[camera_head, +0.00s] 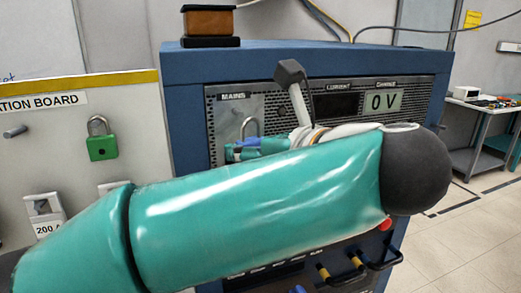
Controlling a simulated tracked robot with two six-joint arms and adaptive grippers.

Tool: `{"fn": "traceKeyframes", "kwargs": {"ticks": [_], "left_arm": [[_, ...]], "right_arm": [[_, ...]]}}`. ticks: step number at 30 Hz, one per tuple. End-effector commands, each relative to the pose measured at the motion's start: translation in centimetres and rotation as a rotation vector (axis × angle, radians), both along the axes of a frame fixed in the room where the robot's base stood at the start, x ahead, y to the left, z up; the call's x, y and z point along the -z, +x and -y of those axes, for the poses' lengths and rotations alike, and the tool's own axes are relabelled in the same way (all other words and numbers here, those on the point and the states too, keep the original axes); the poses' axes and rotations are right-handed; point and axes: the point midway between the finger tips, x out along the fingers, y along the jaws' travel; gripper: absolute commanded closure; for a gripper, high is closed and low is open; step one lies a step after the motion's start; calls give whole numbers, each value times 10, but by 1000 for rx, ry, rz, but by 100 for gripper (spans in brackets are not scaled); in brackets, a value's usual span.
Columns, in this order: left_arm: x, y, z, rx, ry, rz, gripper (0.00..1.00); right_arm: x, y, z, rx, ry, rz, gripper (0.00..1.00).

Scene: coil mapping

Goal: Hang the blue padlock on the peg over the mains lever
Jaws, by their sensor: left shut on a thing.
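The blue padlock (240,143) is in front of the MAINS panel of the blue cabinet, its grey shackle (249,124) upward. Most of its body is hidden by my fingers. My left gripper (240,150), teal-fingered and pointing left, is shut on it. My left arm's teal links cross in front of the cabinet. The mains lever (298,98) has a dark square knob and a grey shaft, tilted up to the left, to the right of the padlock. I cannot make out the peg, or whether the shackle touches anything. My right gripper is not in view.
A green padlock (102,146) hangs on the station board (60,130) at left, beside an empty peg (15,131). The cabinet (185,80) has a display reading 0 V (383,102). Cable plugs and handles (350,265) stick out below my arm. Open floor lies at right.

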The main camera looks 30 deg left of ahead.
Motion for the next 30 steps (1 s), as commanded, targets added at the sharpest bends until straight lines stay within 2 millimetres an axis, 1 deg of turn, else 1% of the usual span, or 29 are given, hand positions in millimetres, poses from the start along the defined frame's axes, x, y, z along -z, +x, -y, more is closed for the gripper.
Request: {"fn": "traceKeyframes", "kwargs": {"ticks": [3,8,30], "left_arm": [[-1,8,0,12,2,-1,93],[-1,17,-6,19,2,-1,93],[0,52,-44,22,2,-1,93]], "right_arm": [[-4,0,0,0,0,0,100],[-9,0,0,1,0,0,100],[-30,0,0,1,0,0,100]]}}
